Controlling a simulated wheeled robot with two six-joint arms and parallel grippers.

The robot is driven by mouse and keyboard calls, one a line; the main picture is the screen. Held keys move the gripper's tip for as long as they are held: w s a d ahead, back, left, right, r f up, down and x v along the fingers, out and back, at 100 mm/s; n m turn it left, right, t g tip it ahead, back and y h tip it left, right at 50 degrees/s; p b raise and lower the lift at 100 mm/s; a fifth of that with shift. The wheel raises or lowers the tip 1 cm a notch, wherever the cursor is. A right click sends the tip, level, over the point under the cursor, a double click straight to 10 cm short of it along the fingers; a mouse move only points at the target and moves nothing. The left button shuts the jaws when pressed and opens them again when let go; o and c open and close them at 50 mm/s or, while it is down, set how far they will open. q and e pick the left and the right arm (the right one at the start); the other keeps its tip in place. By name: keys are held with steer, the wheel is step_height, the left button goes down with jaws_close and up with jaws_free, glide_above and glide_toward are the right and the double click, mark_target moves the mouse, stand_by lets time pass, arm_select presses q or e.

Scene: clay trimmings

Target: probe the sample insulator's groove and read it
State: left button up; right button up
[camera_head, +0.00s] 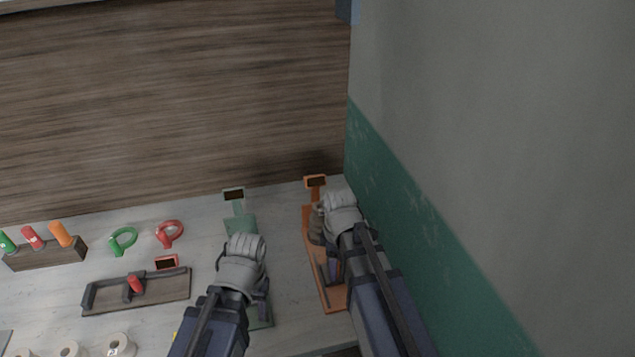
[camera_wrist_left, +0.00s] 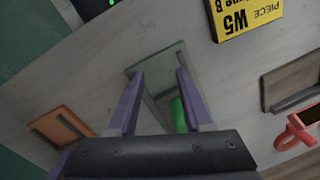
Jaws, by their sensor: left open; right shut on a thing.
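My left gripper (camera_head: 246,247) is above the green board (camera_head: 262,318), which has a small display on a post (camera_head: 234,196) at its far end. In the left wrist view my left gripper (camera_wrist_left: 160,76) is open, its two purple fingers apart above the same green board (camera_wrist_left: 160,60). A bright green piece (camera_wrist_left: 178,115) shows between them, not gripped. My right gripper (camera_head: 338,208) is over the orange board (camera_head: 333,292) and shut on a grey-brown piece (camera_head: 316,228), mostly hidden by the gripper; I cannot tell whether it is the sample insulator. No groove is visible.
Left lie a green ring (camera_head: 123,241), a red ring (camera_head: 170,234), a block with coloured handles (camera_head: 46,255) and a dark tray with a red piece (camera_head: 160,294). White rolls (camera_head: 118,345) stand in front. A yellow W5 sign (camera_wrist_left: 242,14) shows. A green-grey wall (camera_head: 440,220) is close right.

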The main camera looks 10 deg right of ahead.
steer(key=shift+s+a, duration=0.35)
steer(key=shift+s, duration=0.2)
stand_by(0.5)
steer(key=o, duration=0.8)
arm_select(q)
steer(key=shift+a, duration=0.2)
arm_select(e)
steer(key=o, duration=0.6)
steer(key=shift+a, duration=0.15)
step_height(320, 180, up, 7)
steer(key=p, duration=0.7)
steer(key=shift+r, duration=0.1)
arm_select(q)
step_height(320, 180, up, 7)
arm_select(e)
steer(key=shift+d, duration=0.2)
